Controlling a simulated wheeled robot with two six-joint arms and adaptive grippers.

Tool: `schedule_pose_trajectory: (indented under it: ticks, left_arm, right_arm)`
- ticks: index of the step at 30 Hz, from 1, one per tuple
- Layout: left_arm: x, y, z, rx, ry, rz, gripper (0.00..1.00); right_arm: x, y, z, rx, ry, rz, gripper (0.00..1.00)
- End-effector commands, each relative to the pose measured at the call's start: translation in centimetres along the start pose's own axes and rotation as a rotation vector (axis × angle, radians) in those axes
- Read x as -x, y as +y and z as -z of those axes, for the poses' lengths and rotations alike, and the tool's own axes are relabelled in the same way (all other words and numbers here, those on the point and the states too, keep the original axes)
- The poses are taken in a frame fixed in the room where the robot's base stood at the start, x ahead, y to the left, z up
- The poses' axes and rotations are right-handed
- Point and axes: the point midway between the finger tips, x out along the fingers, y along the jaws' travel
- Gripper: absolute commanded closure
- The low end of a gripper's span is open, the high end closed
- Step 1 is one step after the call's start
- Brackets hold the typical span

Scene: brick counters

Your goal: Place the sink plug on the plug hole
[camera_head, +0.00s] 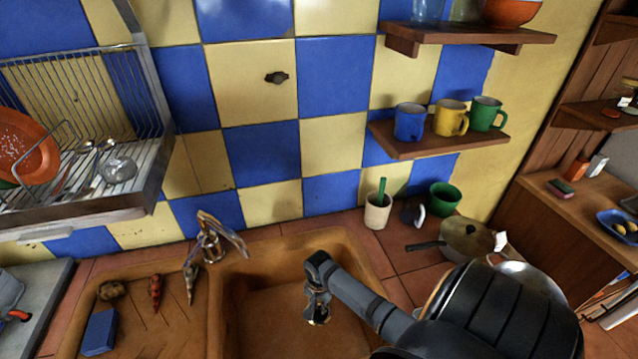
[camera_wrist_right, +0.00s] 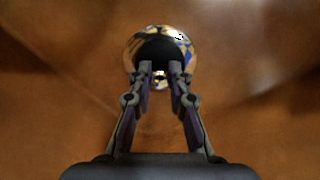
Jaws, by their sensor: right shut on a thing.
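The sink plug (camera_wrist_right: 178,38) is a shiny, round metal piece with a dark middle. In the wrist view it is at the tips of my right gripper (camera_wrist_right: 160,76), whose fingers are shut on it. In the head view my right gripper (camera_head: 317,300) points down inside the brown sink basin (camera_head: 265,310), and the shiny plug (camera_head: 319,321) shows at its tips. The brown basin surface lies behind the plug in the wrist view. I cannot tell whether the plug touches the bottom. I do not see the plug hole; the gripper and plug may hide it. My left gripper is not in view.
A metal tap (camera_head: 212,240) stands at the basin's back left. A blue sponge (camera_head: 99,332) and vegetables lie on the drainboard. A white cup (camera_head: 377,212), a green cup (camera_head: 444,199) and a pot (camera_head: 467,240) stand behind and to the right. A dish rack (camera_head: 120,190) hangs at left.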

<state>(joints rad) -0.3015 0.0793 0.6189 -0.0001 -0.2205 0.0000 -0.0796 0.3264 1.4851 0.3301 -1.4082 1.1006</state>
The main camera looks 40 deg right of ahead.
Motion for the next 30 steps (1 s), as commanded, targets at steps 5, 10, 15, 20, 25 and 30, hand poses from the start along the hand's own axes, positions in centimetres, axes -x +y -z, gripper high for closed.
schedule_pose_trajectory:
  ticks: [5,10,15,20,25,30]
  left_arm:
    - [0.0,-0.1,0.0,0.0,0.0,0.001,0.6]
    - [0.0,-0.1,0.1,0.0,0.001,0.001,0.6]
    - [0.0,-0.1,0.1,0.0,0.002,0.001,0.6]
    - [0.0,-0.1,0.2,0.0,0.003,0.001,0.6]
    - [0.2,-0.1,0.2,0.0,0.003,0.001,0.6]
    - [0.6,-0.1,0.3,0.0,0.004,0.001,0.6]
  right_arm:
    - [0.1,0.0,0.0,0.0,0.001,0.0,1.0]
    - [-0.1,0.0,0.0,0.001,0.001,0.0,0.74]
    - [-0.1,0.0,0.0,0.0,0.001,0.0,0.59]
    - [-0.1,0.0,0.0,0.0,0.001,0.0,0.59]
    - [0.9,0.0,0.1,0.001,0.003,0.001,0.59]
    - [4.7,0.0,0.2,0.003,0.006,0.002,0.59]
